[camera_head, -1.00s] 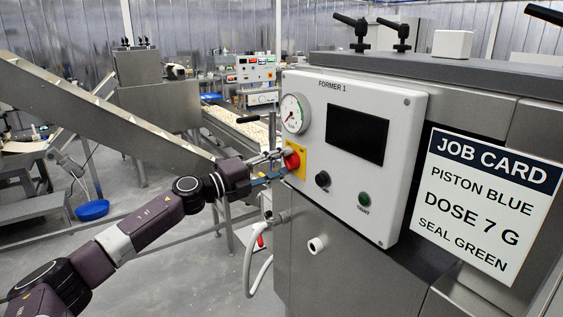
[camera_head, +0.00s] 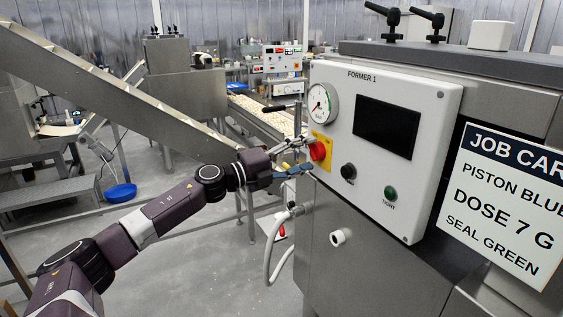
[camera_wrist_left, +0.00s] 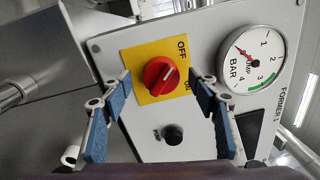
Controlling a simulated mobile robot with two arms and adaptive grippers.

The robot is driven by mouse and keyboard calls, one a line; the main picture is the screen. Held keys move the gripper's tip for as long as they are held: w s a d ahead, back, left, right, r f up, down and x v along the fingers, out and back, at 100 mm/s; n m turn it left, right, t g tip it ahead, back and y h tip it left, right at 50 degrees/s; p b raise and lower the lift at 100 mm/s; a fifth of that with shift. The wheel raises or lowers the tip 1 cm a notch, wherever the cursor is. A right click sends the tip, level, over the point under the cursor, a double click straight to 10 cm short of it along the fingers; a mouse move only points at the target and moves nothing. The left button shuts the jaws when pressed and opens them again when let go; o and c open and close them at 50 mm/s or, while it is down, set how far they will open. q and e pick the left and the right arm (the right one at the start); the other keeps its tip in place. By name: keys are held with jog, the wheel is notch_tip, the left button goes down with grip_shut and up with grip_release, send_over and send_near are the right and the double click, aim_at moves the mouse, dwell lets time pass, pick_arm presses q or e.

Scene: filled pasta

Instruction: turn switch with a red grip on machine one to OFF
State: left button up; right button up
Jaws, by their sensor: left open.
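The red switch grip (camera_head: 318,151) is on the panel of the machine marked FORMER 1 (camera_head: 442,105), below a round gauge. My left gripper (camera_head: 296,157) is open in front of the switch. In the left wrist view its blue-padded fingers (camera_wrist_left: 161,81) stand on either side of the grip, with visible gaps. My right gripper is not in view.
A pressure gauge (camera_head: 321,103), a dark screen (camera_head: 386,130), a black knob (camera_head: 348,171) and a green button (camera_head: 390,192) share the panel. A job card (camera_head: 505,200) is at the right. A white hose (camera_head: 268,245) hangs below the panel. A conveyor (camera_head: 262,122) runs behind.

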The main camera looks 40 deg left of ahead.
pick_arm(q)
jog(key=v, duration=1)
jog(key=shift+s, duration=0.4)
jog(key=shift+a, duration=0.15)
